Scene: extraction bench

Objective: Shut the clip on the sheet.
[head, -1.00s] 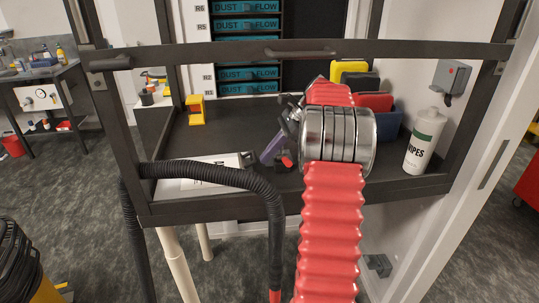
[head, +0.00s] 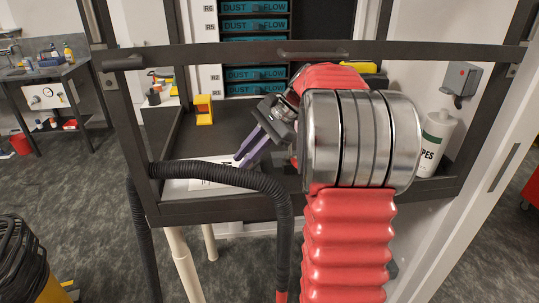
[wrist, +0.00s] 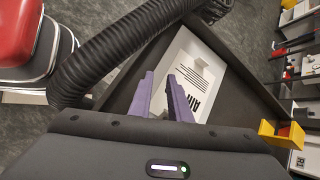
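The white sheet (head: 205,174) with dark print lies at the bench's front left; it also shows in the wrist view (wrist: 187,52). My gripper (head: 241,161) has two purple fingers pointing down and left over the sheet's right part. In the wrist view the fingers (wrist: 160,77) are apart with a narrow empty gap, the sheet beyond them. I cannot make out a clip for certain now. A dark piece stood at the sheet's right end in the earlier head view; that spot is now behind my fingers. Whether the fingertips touch anything I cannot tell.
A ribbed black hose (head: 235,178) runs along the bench's front edge beside the sheet. A yellow block (head: 204,110) stands behind the sheet, and a white wipes bottle (head: 436,140) stands at the right. A dark frame bar (head: 230,55) crosses above the bench (head: 185,140).

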